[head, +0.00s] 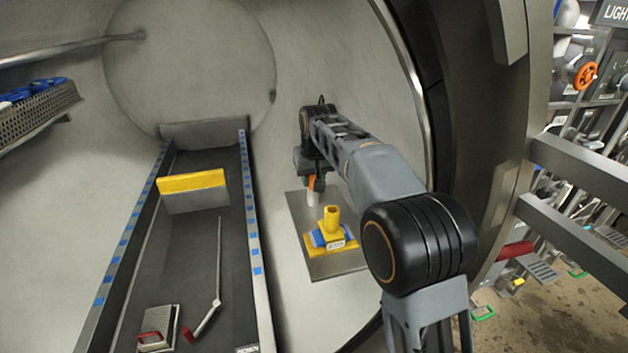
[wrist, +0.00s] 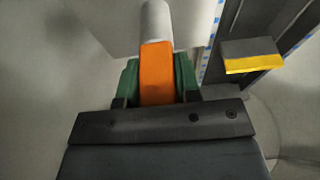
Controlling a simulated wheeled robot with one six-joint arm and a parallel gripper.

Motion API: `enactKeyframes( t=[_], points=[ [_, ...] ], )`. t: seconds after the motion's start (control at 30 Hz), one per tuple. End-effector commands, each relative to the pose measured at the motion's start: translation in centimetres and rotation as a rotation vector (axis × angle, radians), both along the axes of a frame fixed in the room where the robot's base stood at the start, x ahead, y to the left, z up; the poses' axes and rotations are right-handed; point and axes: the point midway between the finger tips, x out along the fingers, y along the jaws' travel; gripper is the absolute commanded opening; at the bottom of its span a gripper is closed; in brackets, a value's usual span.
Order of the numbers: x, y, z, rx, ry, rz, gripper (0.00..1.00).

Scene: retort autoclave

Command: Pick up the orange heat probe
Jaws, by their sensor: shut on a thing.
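The orange heat probe (wrist: 157,72) is between the green fingers of my gripper (wrist: 159,80) in the wrist view, with a pale grey cylindrical end sticking out beyond the fingers. My gripper is shut on its orange part. In the head view the probe's pale end (head: 313,199) points down from my gripper (head: 314,184), above the back part of a grey plate (head: 308,225). The probe looks apart from the holder.
A dark conveyor-like track (head: 190,250) with blue-marked rails runs along the left, with a yellow-topped block (head: 193,190) across it. A basket (head: 40,108) is at far left. The curved chamber wall encloses the arm.

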Motion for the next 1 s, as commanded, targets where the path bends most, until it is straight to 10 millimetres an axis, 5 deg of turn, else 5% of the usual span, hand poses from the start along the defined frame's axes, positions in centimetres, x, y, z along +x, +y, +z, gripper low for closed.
enactKeyframes(
  t=[0.43,0.9,1.0],
  points=[
    [0.0,0.0,0.7,0.000,0.000,0.000,0.07],
    [0.1,0.0,7.6,0.000,-0.002,-0.003,0.07],
    [-0.4,2.2,7.1,0.000,0.002,0.003,0.07]
  ],
)
